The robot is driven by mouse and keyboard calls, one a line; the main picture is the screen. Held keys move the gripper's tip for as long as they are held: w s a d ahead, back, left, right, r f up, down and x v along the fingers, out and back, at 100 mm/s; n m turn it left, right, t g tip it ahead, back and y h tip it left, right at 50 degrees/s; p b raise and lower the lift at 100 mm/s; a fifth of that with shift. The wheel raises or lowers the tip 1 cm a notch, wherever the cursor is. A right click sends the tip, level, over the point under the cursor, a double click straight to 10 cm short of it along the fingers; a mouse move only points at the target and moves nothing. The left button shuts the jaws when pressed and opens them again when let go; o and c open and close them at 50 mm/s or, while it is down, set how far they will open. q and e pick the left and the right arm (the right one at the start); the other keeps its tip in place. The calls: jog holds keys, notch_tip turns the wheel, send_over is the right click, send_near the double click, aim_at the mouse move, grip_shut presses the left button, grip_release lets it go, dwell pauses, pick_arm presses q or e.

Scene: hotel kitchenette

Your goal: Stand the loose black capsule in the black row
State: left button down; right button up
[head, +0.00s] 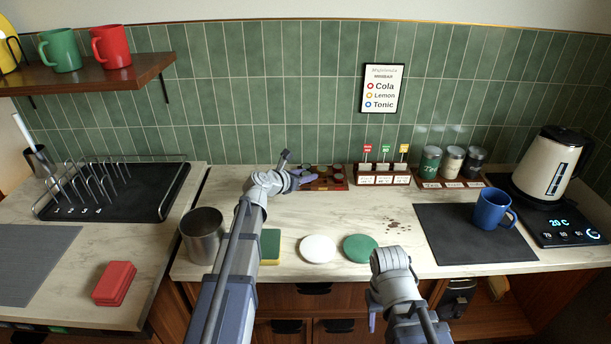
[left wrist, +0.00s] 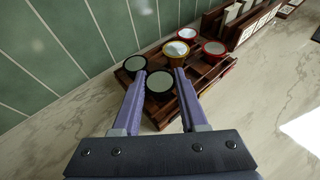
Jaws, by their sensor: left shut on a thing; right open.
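The wooden capsule rack (head: 330,184) stands by the tiled wall at the back of the counter, right of my left gripper. In the left wrist view the rack (left wrist: 158,121) holds a black-rimmed capsule (left wrist: 135,63), a yellow-rimmed one (left wrist: 176,49) and two red-rimmed ones (left wrist: 187,34) (left wrist: 214,47). My left gripper (head: 305,179) is shut on another black-rimmed capsule (left wrist: 159,83), pale top up, at the near side of the rack. I cannot tell whether its base touches the rack. My right gripper (head: 373,320) is open, low at the counter's front edge and partly hidden.
A steel canister (head: 202,237), a sponge (head: 271,246), a white disc (head: 317,249) and a green disc (head: 360,248) stand along the counter front. A sign holder (head: 383,179) is right of the rack. A blue mug (head: 491,210) sits on a dark mat.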

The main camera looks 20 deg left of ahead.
pick_arm(q)
jog(key=shift+c, duration=2.2)
grip_release()
jog(key=shift+f, duration=0.1)
jog(key=shift+r+p, duration=0.35)
jog(key=shift+p, duration=0.05)
jog(key=shift+r+p, duration=0.45)
jog(key=shift+r, duration=0.05)
jog(key=p+v, duration=0.4)
jog(key=v, duration=0.7)
jog(key=shift+f, duration=0.2)
jog(key=shift+s+a+r, duration=0.1)
jog(key=shift+s+a, duration=0.05)
jog(key=shift+s, duration=0.3)
